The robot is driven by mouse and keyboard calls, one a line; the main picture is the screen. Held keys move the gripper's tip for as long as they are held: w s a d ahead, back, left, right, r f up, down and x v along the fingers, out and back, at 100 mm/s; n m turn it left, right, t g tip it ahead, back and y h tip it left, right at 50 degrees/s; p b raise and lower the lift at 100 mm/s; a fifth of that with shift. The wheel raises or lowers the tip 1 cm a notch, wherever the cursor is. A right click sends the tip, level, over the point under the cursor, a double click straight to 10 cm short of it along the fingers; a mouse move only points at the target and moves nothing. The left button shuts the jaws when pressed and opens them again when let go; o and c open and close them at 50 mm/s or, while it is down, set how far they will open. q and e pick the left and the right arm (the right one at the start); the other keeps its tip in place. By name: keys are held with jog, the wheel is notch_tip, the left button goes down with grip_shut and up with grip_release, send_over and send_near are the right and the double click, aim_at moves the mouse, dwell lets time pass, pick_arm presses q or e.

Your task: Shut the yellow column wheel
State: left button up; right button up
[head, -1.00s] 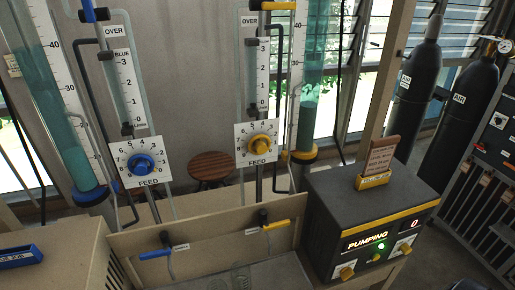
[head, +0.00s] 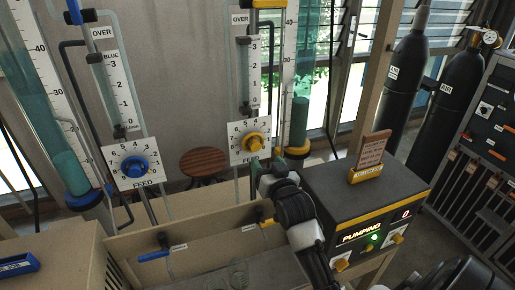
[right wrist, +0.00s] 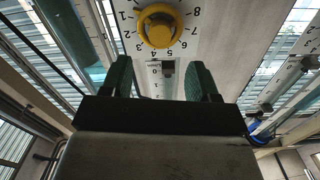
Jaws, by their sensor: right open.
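The yellow column wheel (head: 253,141) is a round yellow knob on a white numbered FEED plate (head: 238,154). It also shows at the top of the right wrist view (right wrist: 157,25). My right gripper (head: 264,166) is just below and in front of this plate in the head view. In the right wrist view its two dark green fingers (right wrist: 162,80) are spread apart with nothing between them, and the wheel lies beyond their tips. The wheel's exact setting is too small to read. My left gripper is not in view.
A blue wheel (head: 135,167) sits on a similar plate at the left. The dark pump box (head: 330,190) with a PUMPING display stands right of my arm. Small blue (head: 153,256) and yellow (head: 268,223) levers are on the low panel. Gas cylinders (head: 405,75) stand at the back right.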

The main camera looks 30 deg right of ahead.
aim_at(256, 147)
jog(key=p+x, duration=0.1)
jog(key=x, duration=0.6)
jog(key=shift+w, duration=0.3)
jog(key=shift+f, duration=0.1)
jog(key=c, duration=0.9)
jog(key=shift+m+p, duration=0.5)
jog(key=shift+p, duration=0.05)
